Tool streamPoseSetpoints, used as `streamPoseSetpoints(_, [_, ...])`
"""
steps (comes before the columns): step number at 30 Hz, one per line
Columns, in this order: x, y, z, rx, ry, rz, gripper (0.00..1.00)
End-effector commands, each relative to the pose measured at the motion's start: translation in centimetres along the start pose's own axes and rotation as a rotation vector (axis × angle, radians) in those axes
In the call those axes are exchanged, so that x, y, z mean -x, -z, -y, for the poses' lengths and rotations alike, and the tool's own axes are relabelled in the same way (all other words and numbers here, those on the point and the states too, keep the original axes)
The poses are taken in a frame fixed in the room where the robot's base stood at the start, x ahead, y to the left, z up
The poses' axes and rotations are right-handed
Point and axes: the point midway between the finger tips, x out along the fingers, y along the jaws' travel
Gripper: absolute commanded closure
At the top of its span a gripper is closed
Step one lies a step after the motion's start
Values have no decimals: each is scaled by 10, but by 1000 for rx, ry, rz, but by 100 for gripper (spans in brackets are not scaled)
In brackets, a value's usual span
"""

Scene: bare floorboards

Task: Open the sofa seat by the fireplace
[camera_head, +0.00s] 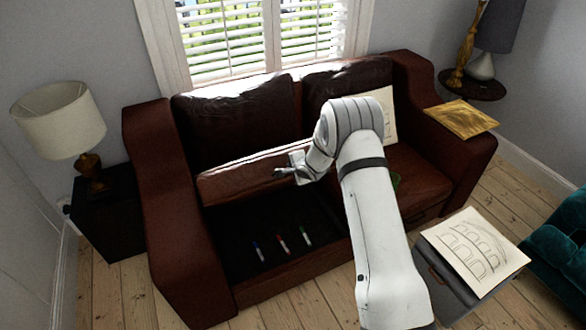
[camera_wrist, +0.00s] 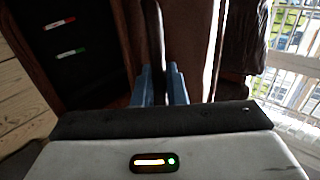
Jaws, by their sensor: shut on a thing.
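The brown leather sofa (camera_head: 175,225) stands under the window. Its left seat (camera_head: 235,178) is tilted up, showing an open dark storage space (camera_head: 240,225) beneath. A blue marker (camera_head: 256,250), a red marker (camera_head: 282,244) and a green marker (camera_head: 307,233) lie inside. My gripper (camera_head: 279,172) is at the front edge of the raised seat. In the wrist view my gripper (camera_wrist: 160,85) has its blue fingers shut on the edge of the seat (camera_wrist: 187,45). The red marker (camera_wrist: 60,23) and green marker (camera_wrist: 66,54) also show there. No fireplace is in view.
A side table (camera_head: 108,215) with a lamp (camera_head: 62,120) stands left of the sofa. A yellow cushion-like item (camera_head: 460,118) lies on the right armrest. A grey box (camera_head: 450,283) bearing a drawing (camera_head: 475,250) and a teal seat (camera_head: 567,240) stand at right. Floorboards (camera_head: 110,290) are bare front left.

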Motion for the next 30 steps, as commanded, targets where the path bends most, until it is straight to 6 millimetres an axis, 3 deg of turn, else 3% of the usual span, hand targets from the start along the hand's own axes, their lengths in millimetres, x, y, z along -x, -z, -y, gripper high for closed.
streamPoseSetpoints(6, [-1, -3, 0, 3, -1, 4, 73])
streamPoseSetpoints(18, [2, -1, 0, 1, 0, 1, 72])
streamPoseSetpoints(30, [56, -1, 1, 1, 1, 1, 72])
